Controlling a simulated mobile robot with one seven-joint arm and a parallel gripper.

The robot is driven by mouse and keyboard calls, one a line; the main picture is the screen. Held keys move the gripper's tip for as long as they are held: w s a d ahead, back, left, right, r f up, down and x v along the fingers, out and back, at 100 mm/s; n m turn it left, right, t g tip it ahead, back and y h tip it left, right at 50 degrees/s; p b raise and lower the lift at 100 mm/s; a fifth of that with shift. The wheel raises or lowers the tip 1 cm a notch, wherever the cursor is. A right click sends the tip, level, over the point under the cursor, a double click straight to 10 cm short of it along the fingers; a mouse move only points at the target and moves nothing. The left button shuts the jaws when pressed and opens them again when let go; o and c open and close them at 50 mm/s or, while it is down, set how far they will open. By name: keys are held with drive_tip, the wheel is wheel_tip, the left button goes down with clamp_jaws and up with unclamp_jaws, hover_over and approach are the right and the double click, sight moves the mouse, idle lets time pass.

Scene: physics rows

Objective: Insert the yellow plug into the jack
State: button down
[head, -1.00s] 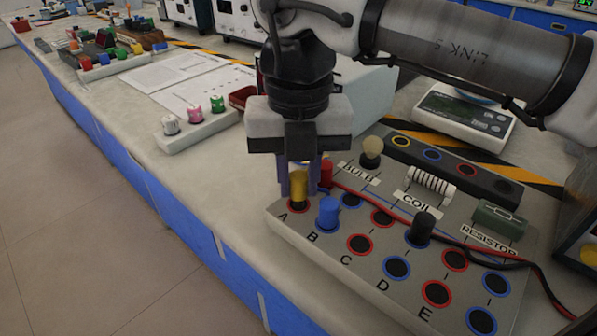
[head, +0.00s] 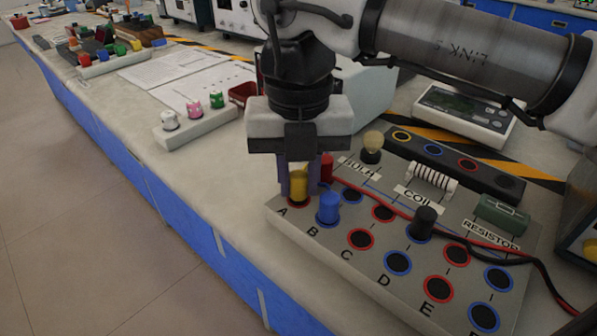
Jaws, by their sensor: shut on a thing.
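The yellow plug (head: 299,186) is upright at the jack marked A (head: 298,202), at the near left corner of the grey circuit board (head: 338,253). My gripper (head: 299,178) points down, with its two purple-grey fingers shut on the plug. The plug's lower end overlaps the jack's red ring; I cannot tell how deep it sits in the hole. A blue plug (head: 328,208) stands close by at B, and a red plug (head: 327,168) stands just behind.
Red and black leads (head: 385,210) cross the board to a black plug (head: 423,222). A bulb (head: 372,146), coil (head: 432,177) and resistor (head: 502,212) stand farther back. A white rack (head: 200,127) with several plugs lies left, with bare bench between.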

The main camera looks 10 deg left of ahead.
drive_tip(key=shift+f, duration=0.25)
drive_tip(key=c, duration=0.8)
unclamp_jaws()
drive_tip(key=shift+o, duration=0.2)
drive_tip(key=shift+r, duration=0.15)
drive_tip(key=shift+r+p, duration=2.65)
drive_tip(key=shift+r, duration=0.55)
drive_tip(key=shift+s+f, duration=0.1)
